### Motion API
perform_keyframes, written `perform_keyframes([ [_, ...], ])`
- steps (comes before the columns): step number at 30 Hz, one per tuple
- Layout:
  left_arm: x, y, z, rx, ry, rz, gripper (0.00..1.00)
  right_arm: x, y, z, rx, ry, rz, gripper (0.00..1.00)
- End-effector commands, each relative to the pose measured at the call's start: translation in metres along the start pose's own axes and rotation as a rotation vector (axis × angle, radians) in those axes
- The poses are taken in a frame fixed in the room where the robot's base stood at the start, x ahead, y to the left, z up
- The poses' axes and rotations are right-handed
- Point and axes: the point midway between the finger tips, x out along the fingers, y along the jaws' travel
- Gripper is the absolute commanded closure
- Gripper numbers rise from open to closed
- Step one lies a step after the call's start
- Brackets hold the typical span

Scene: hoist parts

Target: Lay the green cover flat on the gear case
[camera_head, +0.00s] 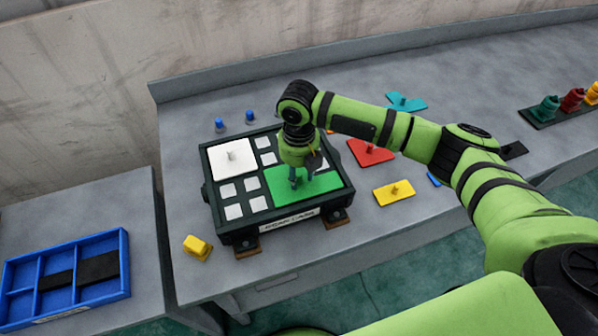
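The green cover (318,187) is a flat green plate at the front right of the gear case, and it looks level with the case top. The gear case (215,218) is a dark box with a label on its front side, standing on the grey table. My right gripper (298,183) points down over the green cover, its fingertips at the middle of the plate. The fingers hide any knob there, so whether they grip it cannot be told. My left gripper is not in view.
A white cover (232,158) and several small white squares lie in the case. A red plate (370,152), yellow plate (394,193) and teal plate (405,102) lie right of it. Blue pegs (249,116) stand behind; a yellow block (197,247) and blue tray (66,309) are left.

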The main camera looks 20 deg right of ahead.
Motion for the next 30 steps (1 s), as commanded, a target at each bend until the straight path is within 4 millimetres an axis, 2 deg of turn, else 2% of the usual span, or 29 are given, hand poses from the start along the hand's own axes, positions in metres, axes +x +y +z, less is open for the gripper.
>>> perform_keyframes([
  [5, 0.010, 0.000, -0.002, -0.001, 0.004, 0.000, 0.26, -0.025, 0.001, 0.002, 0.000, -0.006, 0.003, 0.62],
  [12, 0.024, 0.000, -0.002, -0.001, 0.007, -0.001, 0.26, -0.077, 0.001, 0.002, 0.001, -0.007, 0.004, 0.62],
  [18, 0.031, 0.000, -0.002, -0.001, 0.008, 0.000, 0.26, -0.108, 0.001, 0.001, 0.001, -0.003, 0.002, 0.62],
  [23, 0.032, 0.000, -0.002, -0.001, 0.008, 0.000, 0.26, -0.119, 0.000, 0.001, 0.001, -0.001, 0.001, 0.62],
  [30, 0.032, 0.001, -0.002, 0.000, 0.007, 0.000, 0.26, -0.120, 0.000, 0.000, 0.001, 0.000, 0.001, 0.62],
])
